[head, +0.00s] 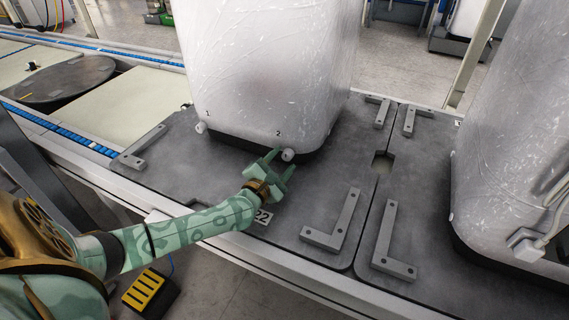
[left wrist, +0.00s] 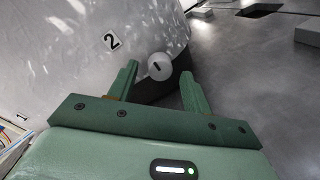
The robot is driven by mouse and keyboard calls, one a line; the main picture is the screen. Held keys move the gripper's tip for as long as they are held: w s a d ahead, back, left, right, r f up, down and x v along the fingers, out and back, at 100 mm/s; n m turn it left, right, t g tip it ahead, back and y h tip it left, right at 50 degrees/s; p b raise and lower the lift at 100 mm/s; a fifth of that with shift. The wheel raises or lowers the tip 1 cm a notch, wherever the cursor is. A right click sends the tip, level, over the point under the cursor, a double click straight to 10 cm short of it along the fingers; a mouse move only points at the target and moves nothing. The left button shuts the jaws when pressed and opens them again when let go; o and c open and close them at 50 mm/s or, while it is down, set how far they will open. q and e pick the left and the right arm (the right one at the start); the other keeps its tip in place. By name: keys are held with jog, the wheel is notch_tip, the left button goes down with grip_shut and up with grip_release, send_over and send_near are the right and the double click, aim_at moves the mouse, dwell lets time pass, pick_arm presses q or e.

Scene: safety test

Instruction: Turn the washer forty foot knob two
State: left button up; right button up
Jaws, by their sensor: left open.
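The white, film-wrapped washer (head: 268,70) stands on a grey plate. Two small white knobs are at its bottom front edge. Knob two (head: 288,155) is under the printed "2", and knob one (head: 201,127) is under the "1" at the left. My left gripper (head: 276,160) is open right at knob two. In the left wrist view, knob two (left wrist: 159,66) has a dark line on its face and lies just beyond and between the two open fingertips (left wrist: 160,80). Whether the fingers touch it, I cannot tell. My right gripper is not in view.
Raised L-shaped brackets (head: 335,225) are bolted to the plates. A second wrapped appliance (head: 515,130) stands at the right. A yellow-and-black box (head: 150,292) is on the floor below.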

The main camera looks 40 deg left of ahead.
pick_arm(q)
jog(key=shift+w, duration=0.35)
jog(key=c, duration=1)
jog(key=shift+o, duration=0.2)
jog(key=shift+r+m+p, duration=0.15)
jog(key=shift+m+p, duration=0.15)
